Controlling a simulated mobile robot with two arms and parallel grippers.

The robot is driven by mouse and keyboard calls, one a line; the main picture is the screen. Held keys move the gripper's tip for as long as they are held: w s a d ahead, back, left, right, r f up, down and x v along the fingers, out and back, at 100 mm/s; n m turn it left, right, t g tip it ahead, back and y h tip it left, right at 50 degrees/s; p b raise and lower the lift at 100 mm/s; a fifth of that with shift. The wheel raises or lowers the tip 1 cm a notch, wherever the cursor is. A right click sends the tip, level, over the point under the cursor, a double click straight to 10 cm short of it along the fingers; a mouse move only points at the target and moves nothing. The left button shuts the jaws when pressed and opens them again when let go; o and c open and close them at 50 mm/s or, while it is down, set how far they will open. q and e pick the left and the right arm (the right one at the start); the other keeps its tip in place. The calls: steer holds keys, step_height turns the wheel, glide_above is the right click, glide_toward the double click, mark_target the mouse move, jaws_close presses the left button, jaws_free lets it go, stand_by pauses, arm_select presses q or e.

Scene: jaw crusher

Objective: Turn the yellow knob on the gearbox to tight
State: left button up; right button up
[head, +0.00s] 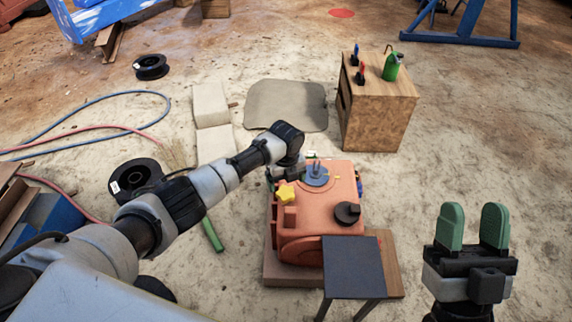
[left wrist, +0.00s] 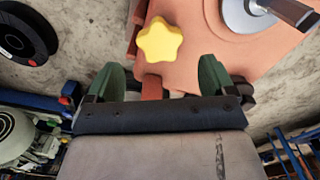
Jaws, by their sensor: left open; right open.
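The yellow star-shaped knob (head: 287,193) sits on the left side of the orange gearbox (head: 315,212). In the left wrist view the knob (left wrist: 160,40) lies beyond the two green fingers, roughly centred between them and apart from both. My left gripper (left wrist: 161,78) is open and empty. In the head view my left gripper (head: 277,173) is at the gearbox's far left corner, largely hidden by its own wrist. My right gripper (head: 472,226) is open and empty, to the right of the gearbox. I cannot read any tight mark.
The gearbox top also carries a blue-grey round part (head: 317,175) and a black knob (head: 347,212). A dark-topped stand (head: 353,267) is at its near side. A wooden cabinet (head: 378,115) with a green bottle (head: 391,67) stands behind. Hoses (head: 80,104) lie at left.

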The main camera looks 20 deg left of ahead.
mark_target(286, 192)
arm_select(q)
steer(key=shift+r+p, duration=0.9)
steer(key=shift+r, duration=1.6)
arm_select(e)
steer(key=w+f+g+h, duration=0.2)
steer(key=w+f+g, duration=0.1)
steer(key=f+g, duration=0.2)
steer(key=shift+w+f+g, duration=0.15)
steer(key=shift+w+g, duration=0.1)
steer(key=shift+g, duration=0.05)
